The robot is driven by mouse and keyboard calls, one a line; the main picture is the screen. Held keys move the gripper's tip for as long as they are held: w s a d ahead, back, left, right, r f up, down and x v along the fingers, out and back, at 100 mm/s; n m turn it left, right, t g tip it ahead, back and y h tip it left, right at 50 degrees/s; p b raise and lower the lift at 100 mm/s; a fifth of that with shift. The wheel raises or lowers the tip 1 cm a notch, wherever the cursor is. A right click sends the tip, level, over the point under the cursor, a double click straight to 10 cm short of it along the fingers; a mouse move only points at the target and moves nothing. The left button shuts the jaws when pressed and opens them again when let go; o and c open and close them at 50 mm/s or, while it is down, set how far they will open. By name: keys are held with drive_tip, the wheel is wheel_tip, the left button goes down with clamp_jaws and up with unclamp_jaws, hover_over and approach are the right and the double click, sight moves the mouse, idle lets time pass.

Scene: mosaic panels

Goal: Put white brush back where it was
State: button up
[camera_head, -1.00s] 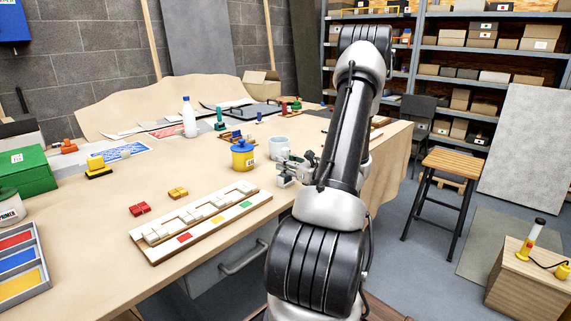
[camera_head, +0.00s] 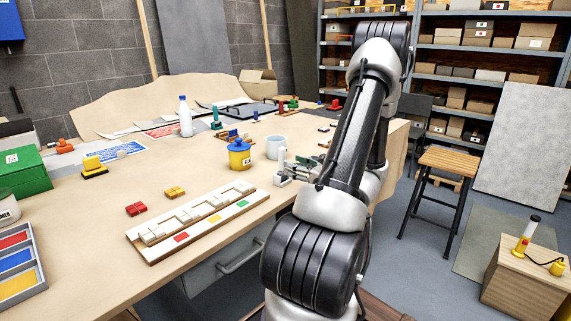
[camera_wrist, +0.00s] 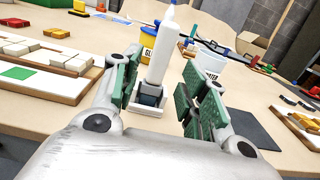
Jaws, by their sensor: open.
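The white brush (camera_wrist: 163,50) stands upright in the wrist view, its lower end in a small grey and black base (camera_wrist: 148,99) on the table. It also shows in the head view (camera_head: 282,159), just left of my gripper. My gripper (camera_wrist: 160,92) is open, with green finger pads on either side of the brush in the picture. A gap shows between the brush and the right pad. The left pad lies close to it in the picture, and I cannot tell whether they touch. In the head view my arm partly hides the gripper.
A yellow jar with a blue lid (camera_head: 240,155) and a pale mug (camera_head: 275,147) stand close behind the brush. A tile tray (camera_head: 200,217) lies to the left. A white bottle (camera_head: 185,118) stands farther back. Bare table lies left of the jar.

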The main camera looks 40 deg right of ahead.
drive_tip(key=s, duration=0.5)
drive_tip(key=s+a+r+n+g+y, duration=0.1)
drive_tip(key=a+r+n+g+y, duration=0.25)
drive_tip(key=a+n, duration=0.4)
drive_tip(key=s+a+r+n+g+y, duration=0.15)
drive_tip(key=a+n+g, duration=0.35)
drive_tip(key=a, duration=0.5)
drive_tip(key=a+r+n+g+y, duration=0.35)
drive_tip(key=a+n, duration=0.25)
drive_tip(key=a, duration=0.3)
drive_tip(key=s+a+r+n+g+h, duration=0.1)
drive_tip(key=s+a+n+g+h, duration=0.2)
drive_tip(key=s+n+g+h, duration=0.35)
wheel_tip(320, 180, up, 6)
drive_tip(key=s+d+n+t+h, duration=0.2)
drive_tip(key=n+t, duration=0.3)
drive_tip(key=n, duration=0.5)
drive_tip(key=shift+h, duration=0.6)
